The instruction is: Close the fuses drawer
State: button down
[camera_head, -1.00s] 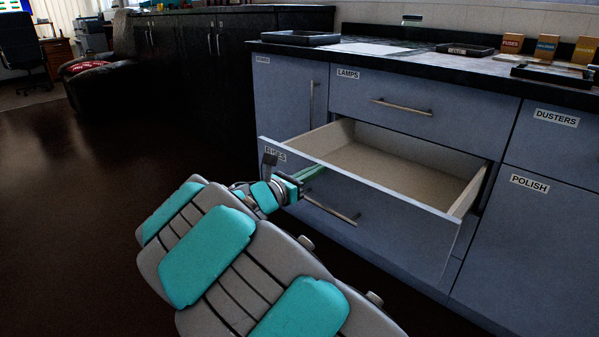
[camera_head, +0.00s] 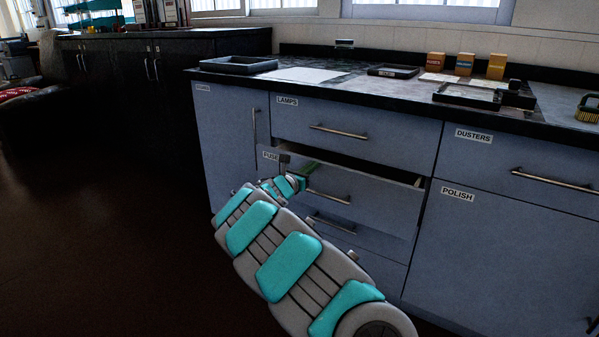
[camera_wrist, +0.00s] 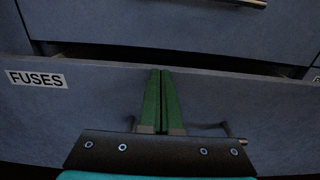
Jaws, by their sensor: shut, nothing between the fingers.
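The fuses drawer (camera_head: 385,199) is a blue-grey front below the LAMPS drawer, out of the cabinet by a small amount, with a dark gap above its top edge. Its FUSES label shows in the wrist view on the drawer front (camera_wrist: 230,98). Its bar handle (camera_head: 328,196) is partly behind my gripper. My gripper (camera_head: 312,168) is at the drawer front, left of the middle. In the wrist view the green fingers of my gripper (camera_wrist: 161,75) are together, empty, with tips near the drawer's top edge. I cannot tell for sure whether they touch it.
The LAMPS drawer (camera_head: 350,133) above is shut. The DUSTERS drawer (camera_head: 520,172) and POLISH front (camera_head: 500,240) to the right are shut. Trays and small boxes stand on the dark countertop (camera_head: 410,100). Open floor (camera_head: 110,230) lies to the left.

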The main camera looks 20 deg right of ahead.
aim_at(320, 161)
jog(key=shift+p+x, duration=0.3)
jog(key=shift+x, duration=2.25)
